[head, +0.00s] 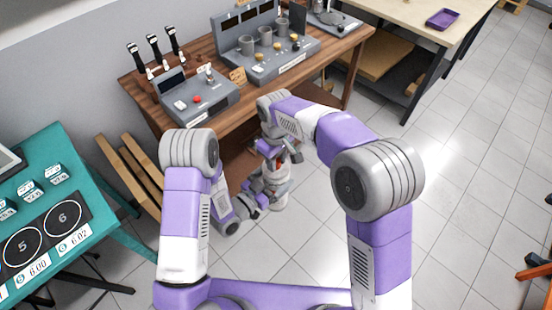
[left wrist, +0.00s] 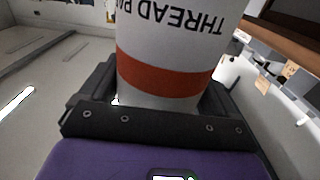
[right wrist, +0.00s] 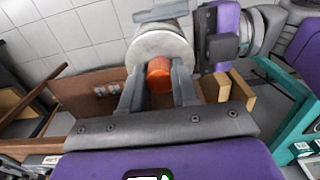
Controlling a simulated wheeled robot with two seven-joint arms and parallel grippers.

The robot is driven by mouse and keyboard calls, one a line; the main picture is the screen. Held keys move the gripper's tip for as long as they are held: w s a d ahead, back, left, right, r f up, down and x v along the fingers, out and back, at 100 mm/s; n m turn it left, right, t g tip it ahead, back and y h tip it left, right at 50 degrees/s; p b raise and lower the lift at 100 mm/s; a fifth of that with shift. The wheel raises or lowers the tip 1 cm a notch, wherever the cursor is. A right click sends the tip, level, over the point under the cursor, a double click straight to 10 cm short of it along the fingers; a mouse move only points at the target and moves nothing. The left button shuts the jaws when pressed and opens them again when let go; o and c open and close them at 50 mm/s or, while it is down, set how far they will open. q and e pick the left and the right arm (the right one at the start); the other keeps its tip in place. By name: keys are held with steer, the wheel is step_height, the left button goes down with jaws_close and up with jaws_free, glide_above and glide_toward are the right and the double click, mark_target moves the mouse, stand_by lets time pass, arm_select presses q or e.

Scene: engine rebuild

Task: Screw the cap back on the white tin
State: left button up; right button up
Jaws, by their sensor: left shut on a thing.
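The white tin (head: 273,183) with its orange-red band is low in front of the wooden bench in the head view. In the left wrist view the tin (left wrist: 170,40) fills the space between the fingers of my left gripper (left wrist: 150,98), which is shut on it. Its printed lettering is upside down there. In the right wrist view the orange cap (right wrist: 158,78) lies between the fingers of my right gripper (right wrist: 158,88), in front of the tin's pale round end (right wrist: 150,46). I cannot tell whether the fingers press on the cap or whether it touches the tin.
The wooden bench (head: 215,118) holds a grey control box (head: 197,105) and a grey rack with cups (head: 265,45). A teal table (head: 100,216) stands at the left, with wooden slats (head: 125,172) beside it. Tiled floor (head: 470,150) at the right is mostly clear.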

jaws_close()
steer(key=o, duration=1)
jaws_free()
step_height(320, 180, up, 12)
steer(key=shift+r, duration=0.1)
